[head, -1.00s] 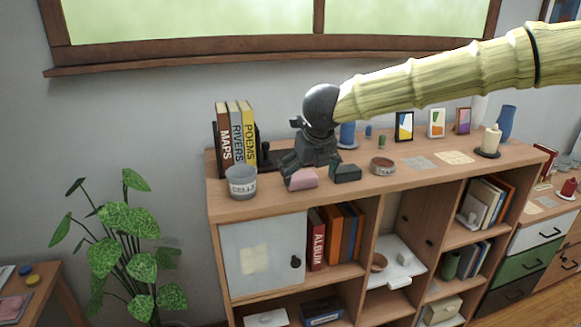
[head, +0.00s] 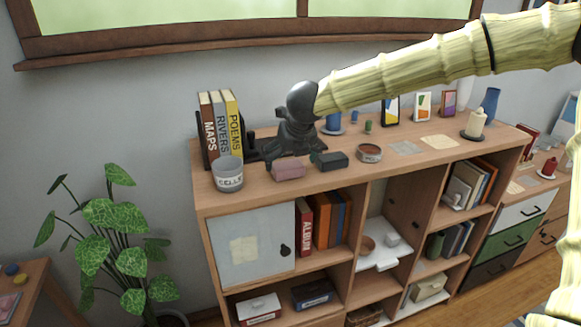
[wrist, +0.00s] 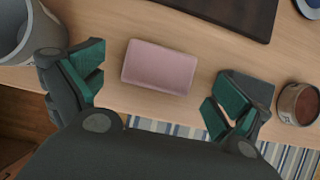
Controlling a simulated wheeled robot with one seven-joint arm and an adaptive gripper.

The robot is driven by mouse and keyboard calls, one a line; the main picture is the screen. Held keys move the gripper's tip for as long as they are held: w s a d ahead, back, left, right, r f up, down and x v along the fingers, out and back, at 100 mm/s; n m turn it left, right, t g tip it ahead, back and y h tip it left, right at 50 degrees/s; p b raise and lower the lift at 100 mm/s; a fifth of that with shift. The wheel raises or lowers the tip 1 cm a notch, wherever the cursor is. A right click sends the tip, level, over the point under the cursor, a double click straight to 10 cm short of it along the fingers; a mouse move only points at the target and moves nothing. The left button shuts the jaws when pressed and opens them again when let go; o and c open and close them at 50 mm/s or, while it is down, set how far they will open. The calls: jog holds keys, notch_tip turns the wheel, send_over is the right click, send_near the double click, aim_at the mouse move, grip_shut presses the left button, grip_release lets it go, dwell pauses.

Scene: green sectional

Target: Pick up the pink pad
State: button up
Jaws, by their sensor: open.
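The pink pad (head: 288,170) is a small block lying on the wooden shelf top near its front edge. In the wrist view the pink pad (wrist: 159,67) shows whole, between and a little beyond the fingers. My gripper (wrist: 158,92) is open and empty, with one green-padded finger on each side of the pad, apart from it. In the head view my gripper (head: 290,150) is just behind and above the pad.
A grey cup (head: 228,176) stands left of the pad. A dark green block (head: 329,160) and a round reddish tin (head: 369,153) are to the right. Books (head: 222,130) stand behind the cup. A dark board (wrist: 230,12) lies behind the pad.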

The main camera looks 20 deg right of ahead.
aim_at(288, 164)
jog(key=p+x, duration=0.1)
jog(key=x, duration=0.2)
jog(key=shift+w+f, duration=0.15)
jog(key=shift+f, duration=0.05)
jog(key=shift+d+f, duration=0.15)
jog(key=shift+f, duration=0.05)
jog(key=shift+w, duration=0.1)
jog(key=shift+c, duration=0.4)
jog(key=c, duration=0.8)
